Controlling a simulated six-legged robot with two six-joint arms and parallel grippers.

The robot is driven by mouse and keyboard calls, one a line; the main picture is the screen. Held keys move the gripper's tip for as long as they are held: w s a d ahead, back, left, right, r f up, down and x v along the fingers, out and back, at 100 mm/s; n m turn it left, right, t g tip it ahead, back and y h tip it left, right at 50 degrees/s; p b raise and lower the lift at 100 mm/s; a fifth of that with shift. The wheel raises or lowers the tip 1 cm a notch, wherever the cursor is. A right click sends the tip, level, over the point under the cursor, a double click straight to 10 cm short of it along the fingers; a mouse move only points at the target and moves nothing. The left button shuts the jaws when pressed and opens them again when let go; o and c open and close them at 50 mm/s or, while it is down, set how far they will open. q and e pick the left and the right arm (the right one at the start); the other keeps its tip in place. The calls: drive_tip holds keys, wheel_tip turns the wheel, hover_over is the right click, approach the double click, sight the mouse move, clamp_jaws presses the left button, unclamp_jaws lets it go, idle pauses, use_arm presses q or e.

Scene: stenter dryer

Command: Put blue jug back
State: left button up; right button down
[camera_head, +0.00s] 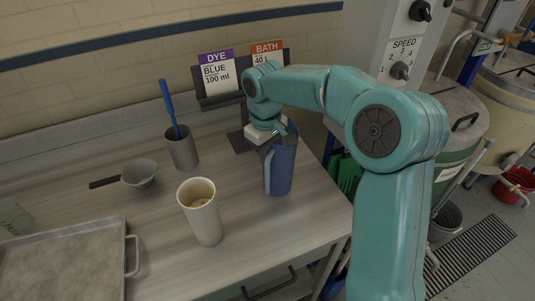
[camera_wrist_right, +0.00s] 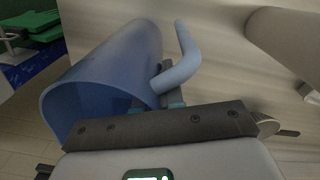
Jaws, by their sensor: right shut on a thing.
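The fingertips are partly hidden behind the gripper's dark bar. My left gripper is not in view.
A beige cup (camera_head: 203,215) with some content stands left of the jug. Behind are a grey holder (camera_head: 183,152) with a blue stick, a strainer (camera_head: 140,173) and DYE and BATH cards (camera_head: 217,75). A metal tray (camera_head: 65,265) lies front left.

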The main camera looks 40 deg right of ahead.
drive_tip(key=shift+s+r, duration=0.1)
drive_tip(key=shift+s, duration=0.1)
drive_tip(key=c, duration=1.3)
unclamp_jaws()
drive_tip(key=shift+w+f, duration=0.2)
drive_tip(key=shift+w, duration=0.05)
drive_tip(key=shift+o, duration=0.2)
drive_tip(key=shift+s, duration=0.15)
drive_tip(key=shift+r, duration=0.15)
drive_tip(key=r, duration=1.1)
drive_tip(key=shift+w+a+r+p, duration=0.1)
drive_tip(key=shift+w+r+p, duration=0.2)
drive_tip(key=shift+p, duration=0.1)
drive_tip(key=shift+s+r, duration=0.15)
drive_tip(key=shift+r, duration=0.15)
